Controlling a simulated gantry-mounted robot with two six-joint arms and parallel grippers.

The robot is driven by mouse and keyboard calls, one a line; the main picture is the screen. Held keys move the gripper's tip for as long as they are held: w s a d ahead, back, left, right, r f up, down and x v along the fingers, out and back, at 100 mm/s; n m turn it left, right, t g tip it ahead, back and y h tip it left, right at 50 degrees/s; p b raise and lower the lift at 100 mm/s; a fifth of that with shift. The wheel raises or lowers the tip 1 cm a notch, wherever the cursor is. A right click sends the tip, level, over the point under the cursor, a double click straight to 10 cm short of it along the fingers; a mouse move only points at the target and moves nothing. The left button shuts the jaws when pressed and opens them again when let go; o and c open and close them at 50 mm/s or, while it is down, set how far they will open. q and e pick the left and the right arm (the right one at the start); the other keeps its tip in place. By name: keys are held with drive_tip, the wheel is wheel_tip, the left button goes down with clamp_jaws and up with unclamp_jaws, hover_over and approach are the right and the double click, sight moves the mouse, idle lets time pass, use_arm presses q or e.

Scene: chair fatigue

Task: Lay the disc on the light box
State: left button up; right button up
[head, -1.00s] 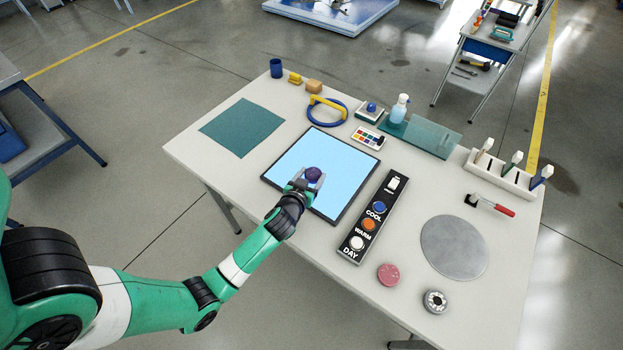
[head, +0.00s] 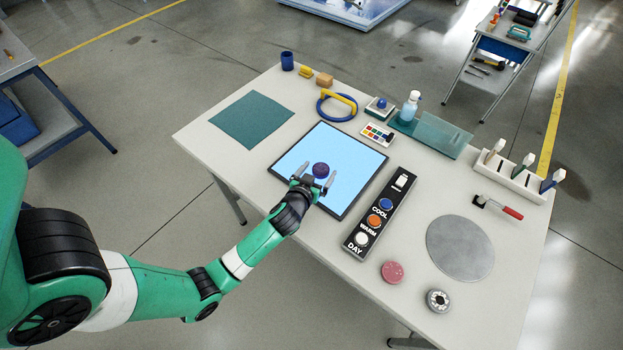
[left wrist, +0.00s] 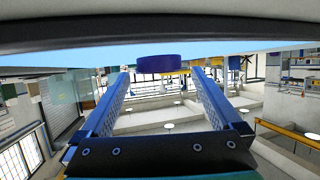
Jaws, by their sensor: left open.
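The disc (head: 320,170) is small, round and dark purple. It lies on the lit, pale blue face of the light box (head: 302,153), a flat dark-framed panel on the table. My left gripper (head: 318,175) is open, low over the near part of the light box, with its fingers spread on either side of the disc. In the left wrist view the disc (left wrist: 164,63) shows as a blue-purple shape around the fingertips' far end, against the light box's bright strip. Whether a finger touches it I cannot tell. My right gripper is not in view.
A black button panel (head: 380,213) lies right of the light box. A grey round plate (head: 460,248), a pink round piece (head: 392,271) and a metal round piece (head: 437,300) lie further right. A green mat (head: 251,121) lies left. A blue-yellow ring (head: 337,105) lies behind.

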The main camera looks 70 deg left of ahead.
use_arm(q)
drive_tip(key=p+v, duration=0.1)
drive_tip(key=v, duration=1)
drive_tip(key=shift+d+p, duration=0.1)
drive_tip(key=shift+p, duration=0.2)
drive_tip(key=w+d+r+m+t+h, duration=0.1)
drive_tip(key=w+d+r+t, duration=0.1)
drive_tip(key=w+r, duration=0.45)
drive_tip(key=w+d+r+t, duration=0.3)
drive_tip(key=r, duration=0.7)
drive_tip(key=w+d+r+m+t+h, duration=0.1)
drive_tip(key=w+d+r+t, duration=0.1)
drive_tip(key=w+r, duration=0.5)
drive_tip(key=s+d+r+m+t+h, duration=0.2)
drive_tip(key=s+d+r+t+h, duration=0.1)
drive_tip(key=r, duration=0.9)
drive_tip(key=s+d+r+m+t+h, duration=0.3)
drive_tip(key=d+r+t, duration=0.1)
drive_tip(key=r, duration=0.8)
drive_tip(key=s+d+r+m+t+h, duration=0.2)
drive_tip(key=d+r, duration=0.3)
drive_tip(key=r, duration=0.7)
drive_tip(key=shift+s+d+m+t+h, duration=0.3)
drive_tip(key=shift+s+t+h, duration=0.4)
drive_tip(key=shift+s+t, duration=0.2)
